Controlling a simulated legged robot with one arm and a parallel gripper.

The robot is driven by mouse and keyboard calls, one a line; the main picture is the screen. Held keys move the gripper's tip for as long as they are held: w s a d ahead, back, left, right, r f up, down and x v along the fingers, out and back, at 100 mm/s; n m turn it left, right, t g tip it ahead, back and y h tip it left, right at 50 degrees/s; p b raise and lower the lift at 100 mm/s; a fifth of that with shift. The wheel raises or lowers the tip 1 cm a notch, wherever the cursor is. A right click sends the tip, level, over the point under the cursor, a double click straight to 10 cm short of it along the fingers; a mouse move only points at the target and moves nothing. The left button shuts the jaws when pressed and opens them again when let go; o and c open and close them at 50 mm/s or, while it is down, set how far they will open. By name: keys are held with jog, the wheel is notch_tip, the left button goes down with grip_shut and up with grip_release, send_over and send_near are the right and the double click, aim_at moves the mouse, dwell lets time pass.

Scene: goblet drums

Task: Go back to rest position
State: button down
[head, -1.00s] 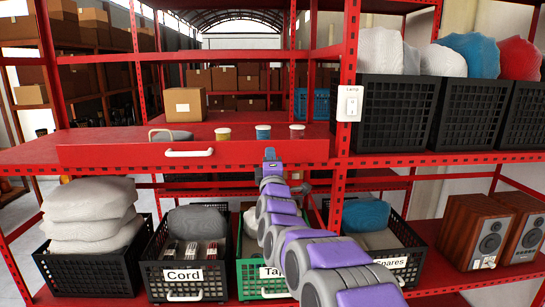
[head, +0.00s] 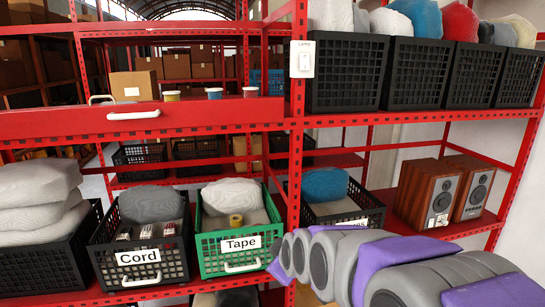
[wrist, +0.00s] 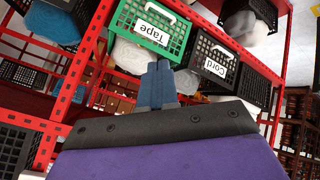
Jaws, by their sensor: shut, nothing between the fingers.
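In the wrist view, my gripper (wrist: 162,72) shows as two blue-grey fingers pressed together with nothing between them. The picture there is turned over, with the green Tape bin (wrist: 150,25) beyond the fingertips and the Cord bin (wrist: 216,66) to their right. In the head view, my purple and grey arm reaches in from the lower right, in front of the red rack. I cannot make out the fingers there. The green Tape bin (head: 238,262) stands on the lower shelf left of the arm, with a yellow roll in it.
The black Cord bin (head: 139,257) is left of the Tape bin. Another black bin (head: 345,208) is partly behind my arm. Two wooden speakers (head: 428,194) stand right. A red drawer (head: 140,119) with a white handle and a light switch (head: 302,59) are above.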

jog(key=s+d+f+m+g+h+b, duration=0.1)
jog(key=s+f, duration=0.5)
jog(key=s, duration=0.6)
jog(key=s+d+f+m+g+h+b, duration=0.1)
jog(key=s+d+f+m+g+b, duration=0.3)
jog(key=s, duration=0.7)
jog(key=s+d+f+m+g+b, duration=0.3)
jog(key=s+d+f+m+g, duration=0.2)
jog(key=s, duration=0.7)
notch_tip(320, 180, down, 3)
jog(key=shift+s+d+f+m+h, duration=0.1)
jog(key=shift+s+d+m+h, duration=0.35)
jog(key=shift+d, duration=0.75)
jog(key=shift+w, duration=0.1)
